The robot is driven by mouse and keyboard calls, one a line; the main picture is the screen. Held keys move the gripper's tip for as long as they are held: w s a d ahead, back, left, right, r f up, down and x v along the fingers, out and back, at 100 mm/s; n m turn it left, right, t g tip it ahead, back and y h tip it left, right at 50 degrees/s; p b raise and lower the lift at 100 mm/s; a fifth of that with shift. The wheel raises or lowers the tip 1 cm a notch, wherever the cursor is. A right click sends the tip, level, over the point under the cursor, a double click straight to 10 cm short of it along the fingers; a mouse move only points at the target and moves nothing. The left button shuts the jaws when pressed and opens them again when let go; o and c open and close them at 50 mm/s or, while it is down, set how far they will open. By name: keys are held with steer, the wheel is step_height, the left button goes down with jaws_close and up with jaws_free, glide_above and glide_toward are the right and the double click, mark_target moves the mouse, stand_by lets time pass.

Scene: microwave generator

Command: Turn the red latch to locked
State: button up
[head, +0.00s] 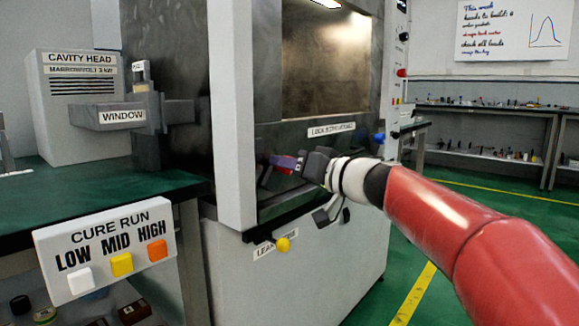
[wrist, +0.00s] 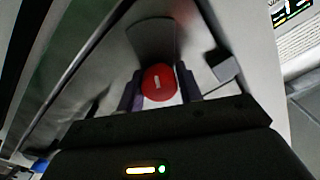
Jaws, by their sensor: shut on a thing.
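The red latch shows in the wrist view as a round red knob (wrist: 159,84) with a small white mark on its face. My gripper (wrist: 160,92) has its two purple-dark fingers on either side of the knob and is shut on it. In the head view my gripper (head: 282,163) reaches in from the right to the front of the grey cabinet (head: 300,275). A little red shows by its fingers there; the rest of the latch is hidden. I cannot read from these frames whether the latch stands at locked.
A yellow knob (head: 283,244) is below my gripper, and a blue knob (head: 379,137) is to its right. A light upright post (head: 232,110) stands just left of it. The CURE RUN panel (head: 108,245) is at the front left. Open green floor (head: 480,260) lies to the right.

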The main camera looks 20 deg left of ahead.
steer(key=shift+w+m, duration=0.1)
steer(key=shift+m, duration=0.4)
steer(key=m+b, duration=0.1)
steer(key=m, duration=0.1)
steer(key=shift+d+f+m, duration=0.1)
steer(key=shift+m, duration=0.3)
steer(key=m, duration=0.4)
steer(key=shift+m, duration=0.3)
steer(key=m, duration=0.5)
steer(key=shift+p, duration=0.3)
steer(key=shift+m+p, duration=0.65)
steer(key=shift+m, duration=1.55)
steer(key=shift+f, duration=0.1)
steer(key=o, duration=0.9)
steer(key=shift+m, duration=0.3)
steer(key=shift+o, duration=0.3)
